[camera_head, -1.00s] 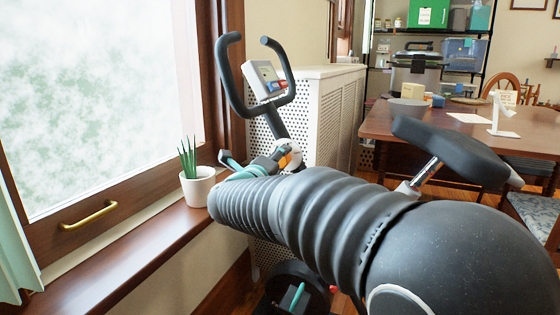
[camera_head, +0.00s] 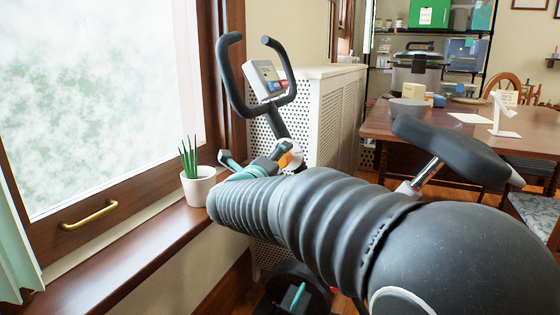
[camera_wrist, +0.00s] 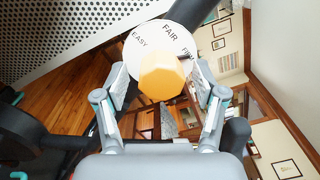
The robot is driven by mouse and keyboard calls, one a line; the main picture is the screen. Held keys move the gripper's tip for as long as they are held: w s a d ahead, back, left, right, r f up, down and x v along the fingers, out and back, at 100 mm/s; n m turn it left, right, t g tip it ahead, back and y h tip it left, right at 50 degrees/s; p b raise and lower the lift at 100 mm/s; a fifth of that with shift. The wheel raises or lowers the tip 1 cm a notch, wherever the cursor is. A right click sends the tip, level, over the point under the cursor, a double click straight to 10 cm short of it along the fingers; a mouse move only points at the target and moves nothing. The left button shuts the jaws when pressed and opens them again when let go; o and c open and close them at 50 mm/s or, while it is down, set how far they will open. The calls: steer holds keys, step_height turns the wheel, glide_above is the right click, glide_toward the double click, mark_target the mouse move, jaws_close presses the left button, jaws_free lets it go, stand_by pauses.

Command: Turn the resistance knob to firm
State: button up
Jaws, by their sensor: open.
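The resistance knob (camera_wrist: 163,78) is an orange faceted knob on a white round dial (camera_wrist: 168,42). In the wrist view the dial reads EASY at left, FAIR at top, and a partly hidden word starting "FI" at right. I cannot tell which word the knob points to. My gripper (camera_wrist: 158,88) is open, one finger on each side of the knob; gaps seem to show, but contact is hard to judge. In the head view the knob (camera_head: 285,159) shows small on the exercise bike's stem, partly hidden by my gripper (camera_head: 256,160).
The bike's handlebar (camera_head: 232,85) and console (camera_head: 263,78) stand above the knob. A white perforated cover (camera_head: 325,115) is behind it. A potted plant (camera_head: 198,187) stands on the windowsill at left. The bike seat (camera_head: 450,150) and a wooden table (camera_head: 385,122) are at right.

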steer(key=v, duration=1.1)
steer(key=shift+s+a, duration=0.15)
steer(key=shift+s, duration=0.15)
